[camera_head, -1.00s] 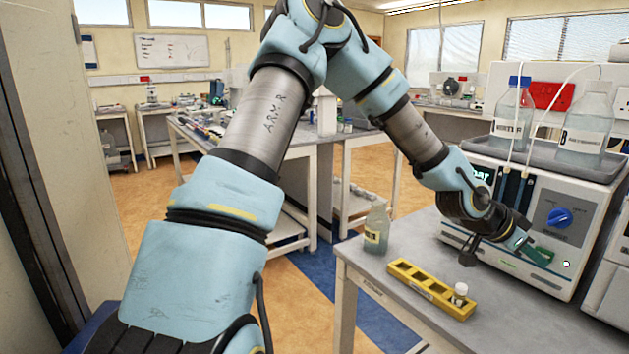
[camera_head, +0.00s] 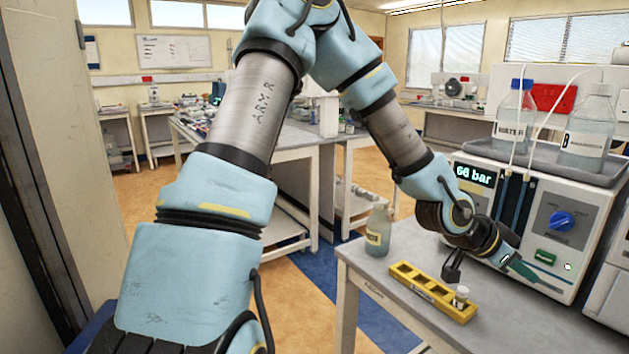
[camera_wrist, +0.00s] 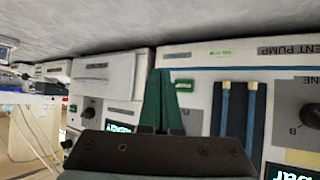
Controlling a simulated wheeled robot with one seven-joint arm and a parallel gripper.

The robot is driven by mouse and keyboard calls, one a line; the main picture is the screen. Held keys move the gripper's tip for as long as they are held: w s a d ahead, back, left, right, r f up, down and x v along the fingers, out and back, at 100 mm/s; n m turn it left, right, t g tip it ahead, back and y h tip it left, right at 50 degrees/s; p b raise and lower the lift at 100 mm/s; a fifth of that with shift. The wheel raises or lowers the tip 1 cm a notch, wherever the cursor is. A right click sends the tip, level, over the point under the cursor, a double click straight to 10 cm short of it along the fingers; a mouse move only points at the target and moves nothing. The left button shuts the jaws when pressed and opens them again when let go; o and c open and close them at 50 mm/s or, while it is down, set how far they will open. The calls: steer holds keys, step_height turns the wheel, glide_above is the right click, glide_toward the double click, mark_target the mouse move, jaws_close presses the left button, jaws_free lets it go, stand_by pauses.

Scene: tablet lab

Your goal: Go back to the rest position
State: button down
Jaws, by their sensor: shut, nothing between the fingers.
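My gripper (camera_head: 550,286) is shut and empty, its dark green fingers pressed together. In the head view it points right and slightly down, in front of the lower part of the white pump (camera_head: 556,194). The fingers (camera_wrist: 158,100) also show together in the wrist view, with the pump front behind them. My arm reaches across the middle of the head view, bent high at the elbow and down to the bench. The pump has a blue knob (camera_head: 562,221), a green button (camera_head: 545,258) and a lit display (camera_head: 474,175) that seems to read 68 bar.
A yellow rack (camera_head: 415,281) with a white-capped vial (camera_head: 461,296) stands on the grey bench (camera_head: 362,264), below my wrist. A labelled bottle (camera_head: 378,231) stands left of it. Two larger bottles (camera_head: 513,119) (camera_head: 586,133) sit on the pump. Open floor lies left of the bench.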

steer(key=w+a+f+y, duration=0.1)
steer(key=w+a, duration=0.1)
steer(key=a, duration=0.1)
steer(key=w+a+f+n+t+y, duration=0.1)
steer(key=a, duration=0.2)
steer(key=w+a+f+n+y, duration=0.1)
steer(key=w+a, duration=0.1)
steer(key=a, duration=0.1)
steer(key=shift+w+a+f+t, duration=0.2)
steer(key=shift+w+a+t, duration=0.1)
steer(key=shift+w, duration=0.05)
steer(key=w+a+n+t+y, duration=0.1)
steer(key=w+a+n+y, duration=0.15)
steer(key=a, duration=0.55)
steer(key=w+a+n+y, duration=0.2)
steer(key=a+n, duration=0.1)
steer(key=a, duration=0.6)
steer(key=s+a+r+n+y, duration=0.1)
steer(key=a+n, duration=0.3)
steer(key=a, duration=0.5)
steer(key=s+a+r+n+g+y, duration=0.1)
steer(key=s+a+r+n+y, duration=0.1)
steer(key=a, duration=0.8)
steer(key=s+r+n, duration=0.1)
steer(key=s+n, duration=0.1)
steer(key=n, duration=0.1)
steer(key=shift+a, duration=0.3)
steer(key=shift+d, duration=0.1)
